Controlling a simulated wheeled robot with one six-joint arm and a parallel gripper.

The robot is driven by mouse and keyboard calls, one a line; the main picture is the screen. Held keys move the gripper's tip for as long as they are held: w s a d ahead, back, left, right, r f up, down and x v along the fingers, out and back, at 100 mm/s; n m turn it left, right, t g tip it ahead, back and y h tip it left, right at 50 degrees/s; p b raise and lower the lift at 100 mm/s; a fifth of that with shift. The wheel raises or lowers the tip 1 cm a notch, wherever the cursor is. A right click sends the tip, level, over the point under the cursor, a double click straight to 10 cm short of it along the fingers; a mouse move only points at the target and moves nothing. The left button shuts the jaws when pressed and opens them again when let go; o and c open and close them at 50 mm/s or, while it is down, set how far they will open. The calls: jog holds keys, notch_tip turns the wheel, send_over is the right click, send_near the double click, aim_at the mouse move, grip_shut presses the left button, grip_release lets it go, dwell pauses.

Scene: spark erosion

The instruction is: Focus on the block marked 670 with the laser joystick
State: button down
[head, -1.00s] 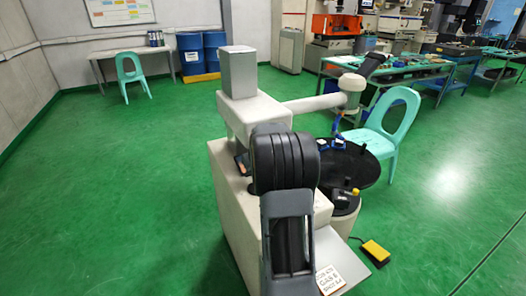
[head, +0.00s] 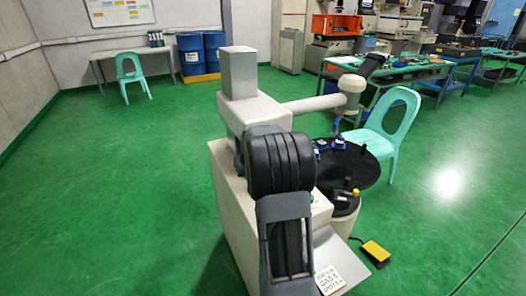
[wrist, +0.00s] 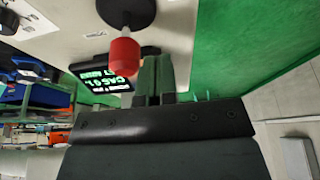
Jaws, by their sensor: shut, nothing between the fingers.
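In the wrist view, a stick with a red knob (wrist: 125,55) stands on a black round base (wrist: 127,12) on the pale machine top. My gripper (wrist: 158,62) is shut and empty, just right of the knob in the picture; I cannot tell if they touch. In the head view my gripper is hidden behind my own arm. Small blue and white blocks (head: 338,143) sit on the black round table (head: 360,168) beneath the machine's head; their numbers are too small to read.
A dark display with pale lettering (wrist: 103,80) is beside the red knob. A turquoise chair (head: 392,125) stands close behind the round table. A yellow pedal (head: 375,252) lies on the floor at right. The green floor at left is open.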

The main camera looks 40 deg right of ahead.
jog(key=shift+r+p, duration=2.65)
jog(key=shift+r, duration=0.2)
jog(key=shift+d, duration=0.1)
jog(key=s+a+r+n+p, duration=0.1)
jog(key=s+a+r, duration=0.2)
jog(key=s+a, duration=0.7)
jog(key=s+a+r+n+y, duration=0.1)
jog(key=s+a+r+n, duration=0.1)
jog(key=s+a, duration=0.8)
jog(key=a+r, duration=0.1)
jog(key=a, duration=0.4)
jog(key=shift+p, duration=0.4)
jog(key=shift+s+d+r, duration=0.1)
jog(key=shift+d, duration=0.05)
